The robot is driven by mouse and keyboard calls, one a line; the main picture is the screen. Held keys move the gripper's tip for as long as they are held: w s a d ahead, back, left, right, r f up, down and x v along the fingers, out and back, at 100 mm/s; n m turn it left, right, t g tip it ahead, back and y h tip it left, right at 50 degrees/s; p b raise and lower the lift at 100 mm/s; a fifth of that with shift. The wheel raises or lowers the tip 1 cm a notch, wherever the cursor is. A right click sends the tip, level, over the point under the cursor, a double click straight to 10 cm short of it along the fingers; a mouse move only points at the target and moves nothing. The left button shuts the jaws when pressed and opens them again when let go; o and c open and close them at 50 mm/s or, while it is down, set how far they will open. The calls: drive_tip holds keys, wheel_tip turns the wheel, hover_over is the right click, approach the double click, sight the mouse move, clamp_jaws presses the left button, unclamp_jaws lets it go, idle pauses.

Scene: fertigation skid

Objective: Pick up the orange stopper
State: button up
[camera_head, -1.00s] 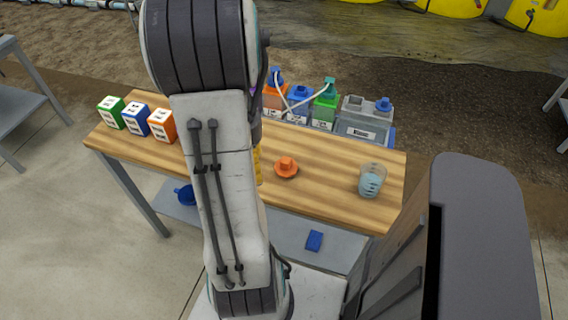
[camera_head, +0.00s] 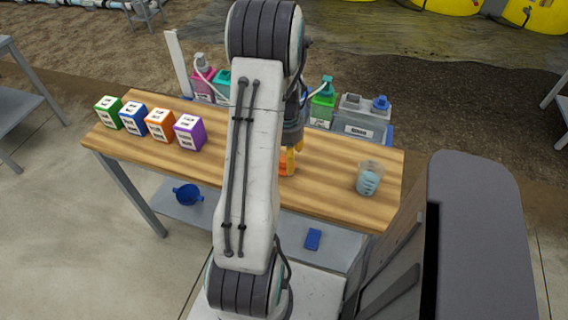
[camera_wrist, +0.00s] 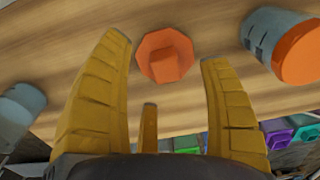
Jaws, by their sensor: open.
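The orange stopper (camera_wrist: 165,60) sits on the wooden bench, with a wide flange and a raised knob. In the wrist view it lies between my yellow fingertips, with visible gaps to both. My gripper (camera_wrist: 164,48) is open and empty; a third finger shows lower down. In the head view my gripper (camera_head: 291,160) is over the stopper (camera_head: 284,168), which is partly hidden behind the fingers and arm. I cannot tell the exact height of the fingertips above the bench.
The wooden bench (camera_head: 335,158) holds a clear beaker (camera_head: 369,180) at right and several labelled cubes (camera_head: 160,124) at left. A cylinder with an orange end (camera_wrist: 298,55) stands right of the stopper in the wrist view. Coloured bottles (camera_head: 322,106) stand behind.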

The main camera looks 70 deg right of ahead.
drive_tip(key=shift+f, duration=1.45)
drive_tip(key=shift+c, duration=0.4)
drive_tip(key=c, duration=1.2)
